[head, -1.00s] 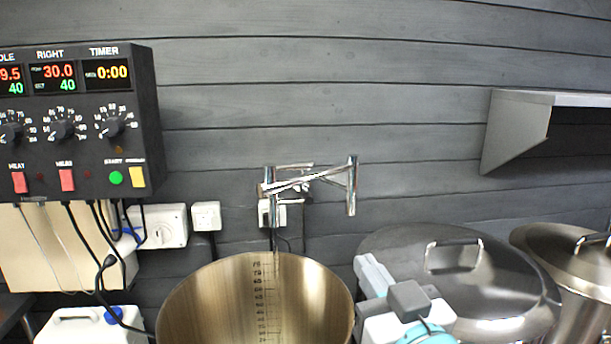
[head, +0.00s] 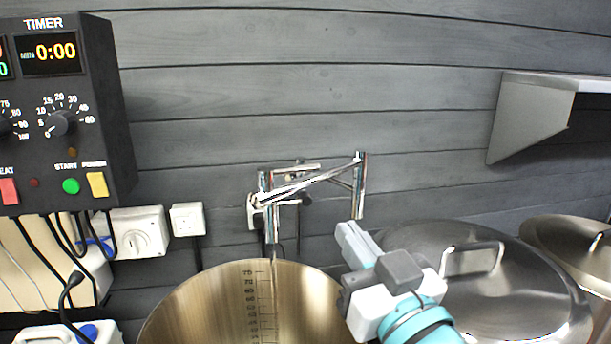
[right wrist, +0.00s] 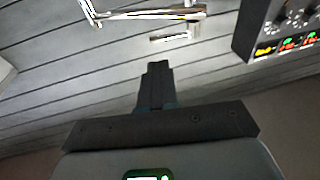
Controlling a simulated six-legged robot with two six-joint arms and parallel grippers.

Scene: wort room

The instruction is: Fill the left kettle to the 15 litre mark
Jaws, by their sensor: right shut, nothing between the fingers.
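The open kettle (head: 200,310) stands at the lower middle of the head view, with a litre scale (head: 258,300) on its inner wall. Its bottom and any water level are out of sight. A chrome folding tap (head: 310,183) on the wall hangs above it, its spout end pointing down over the back of the kettle. My right gripper (head: 347,232) is shut and empty, just right of the kettle and below the tap's right end, apart from it. In the right wrist view the gripper (right wrist: 156,72) points toward the tap (right wrist: 150,14). My left gripper is not seen.
A lidded kettle (head: 500,285) stands right of my right gripper, with another lidded vessel (head: 565,250) beyond. A control box (head: 70,120) with timer 0:00 hangs at left above sockets (head: 140,233) and cables. A grey shelf (head: 535,110) is on the right wall.

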